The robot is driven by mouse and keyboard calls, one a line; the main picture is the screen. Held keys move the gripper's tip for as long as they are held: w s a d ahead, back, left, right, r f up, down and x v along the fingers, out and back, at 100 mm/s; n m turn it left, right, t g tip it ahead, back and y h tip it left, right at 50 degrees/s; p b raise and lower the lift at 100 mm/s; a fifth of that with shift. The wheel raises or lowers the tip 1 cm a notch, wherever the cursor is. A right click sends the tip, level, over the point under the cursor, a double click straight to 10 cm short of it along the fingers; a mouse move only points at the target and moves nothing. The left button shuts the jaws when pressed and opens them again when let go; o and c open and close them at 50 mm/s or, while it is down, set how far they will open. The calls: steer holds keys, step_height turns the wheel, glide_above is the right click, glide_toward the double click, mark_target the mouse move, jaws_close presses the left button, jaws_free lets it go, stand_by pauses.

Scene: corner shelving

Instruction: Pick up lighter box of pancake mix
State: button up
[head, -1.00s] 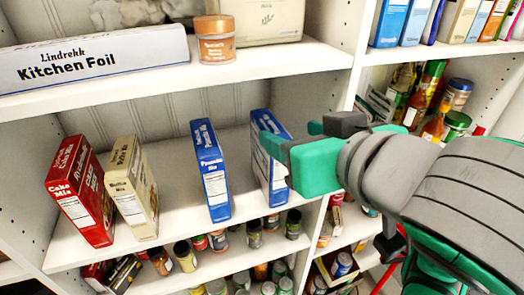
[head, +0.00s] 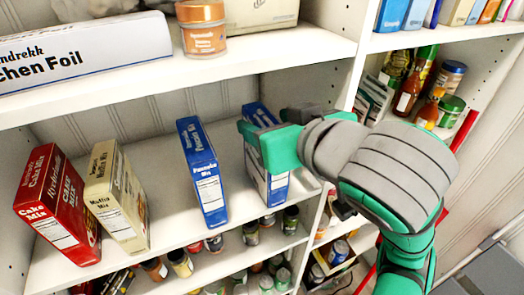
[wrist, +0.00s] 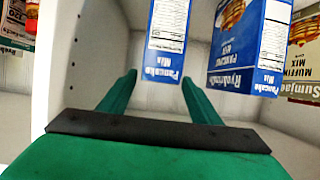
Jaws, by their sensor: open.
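Two blue pancake mix boxes stand upright on the middle shelf. The left one (head: 203,170) is clear of my gripper; the right one (head: 279,187) is partly hidden behind my gripper (head: 262,143). In the wrist view, where the lettering is upside down, my gripper (wrist: 159,82) is open, its two green fingers pointing at the narrow side of one pancake box (wrist: 167,30). That box appears between the fingertips, and I cannot tell whether they touch it. The other pancake box (wrist: 245,45) is to the right there. I cannot tell which blue is lighter.
A red cake mix box (head: 58,205) and a cream muffin mix box (head: 117,195) stand at left. A white divider (head: 345,75) rises right of the boxes. The shelf above holds a foil box (head: 80,55) and a jar (head: 203,30). Small jars fill the shelf below.

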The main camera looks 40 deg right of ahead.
steer(key=shift+s, duration=0.25)
steer(key=c, duration=0.3)
steer(key=shift+s+d, duration=0.1)
steer(key=shift+s, duration=0.05)
steer(key=c, duration=1.1)
steer(key=shift+r, duration=0.1)
